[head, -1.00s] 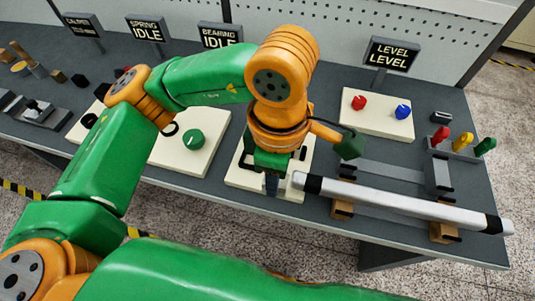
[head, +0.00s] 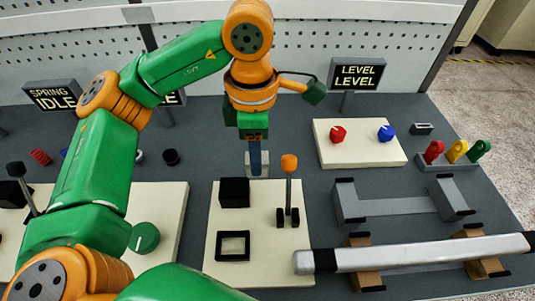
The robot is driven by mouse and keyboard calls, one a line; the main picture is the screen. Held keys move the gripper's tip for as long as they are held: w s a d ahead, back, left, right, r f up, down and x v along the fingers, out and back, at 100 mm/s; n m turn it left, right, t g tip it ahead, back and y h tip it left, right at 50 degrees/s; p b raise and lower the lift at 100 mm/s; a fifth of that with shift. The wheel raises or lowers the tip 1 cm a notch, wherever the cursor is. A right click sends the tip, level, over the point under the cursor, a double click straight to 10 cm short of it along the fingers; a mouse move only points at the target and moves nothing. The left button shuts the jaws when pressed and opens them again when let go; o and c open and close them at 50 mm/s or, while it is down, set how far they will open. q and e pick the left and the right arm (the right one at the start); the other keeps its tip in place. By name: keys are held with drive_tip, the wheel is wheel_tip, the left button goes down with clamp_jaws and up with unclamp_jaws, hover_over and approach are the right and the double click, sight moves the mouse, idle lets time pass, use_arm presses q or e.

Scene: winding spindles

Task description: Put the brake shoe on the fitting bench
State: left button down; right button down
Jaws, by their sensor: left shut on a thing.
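My left gripper (head: 254,150) points down behind the cream plate that carries a lever. It is shut on a small piece that its fingers mostly cover. A pale grey block (head: 261,171) shows around the fingertips, low at the table surface. I cannot tell whether this block is what is held or stands behind the fingers. I cannot pick out the brake shoe for certain, and nothing in view is marked as the fitting bench. My right gripper is not in view.
The cream plate (head: 284,245) holds a black block (head: 234,192), a black square frame (head: 233,245) and an orange-knobbed lever (head: 289,164). To the right are a grey bracket (head: 395,206) and a silver spindle (head: 420,252) on wooden supports. A sign (head: 357,75) reads LEVEL.

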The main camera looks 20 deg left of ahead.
use_arm(q)
drive_tip(key=w+a+f, duration=0.1)
drive_tip(key=w+f, duration=0.1)
drive_tip(key=w+a+f, duration=0.3)
drive_tip(key=w+f, duration=0.1)
drive_tip(key=shift+w+a+f+p, duration=0.2)
drive_tip(key=shift+a+p, duration=0.1)
drive_tip(key=shift+p, duration=0.1)
drive_tip(key=f+p, duration=0.1)
drive_tip(key=f, duration=0.2)
drive_tip(key=shift+w+a+f+p, duration=0.2)
drive_tip(key=shift+f+p, duration=0.15)
drive_tip(key=shift+w+f+b, duration=0.1)
drive_tip(key=shift+f+b, duration=0.2)
drive_tip(key=shift+f, duration=0.15)
drive_tip(key=c, duration=0.5)
unclamp_jaws()
drive_tip(key=shift+r, duration=0.1)
